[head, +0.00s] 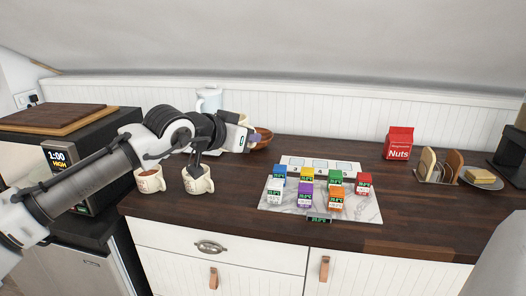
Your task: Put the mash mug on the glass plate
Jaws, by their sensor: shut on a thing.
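My gripper (197,168) points down and is shut at the rim of a cream mug (198,185) with dark marks on its side. The mug is upright at the front left of the dark wooden counter; whether it touches the wood is hard to tell. A second, similar cream mug (150,183) with brown contents stands just left of it. I cannot tell from the labels which one is the mash mug. No plate is clearly identifiable as the glass one; a greyish plate (496,184) holding a yellow block is at the far right.
A marble board (360,210) with several small coloured cartons and a white panel strip (291,161) lies mid-counter. A red nuts carton (398,143), a rack of slices (437,167), a brown bowl (264,138) and a pale blue jug (209,99) stand behind. My arm hides part of the back left.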

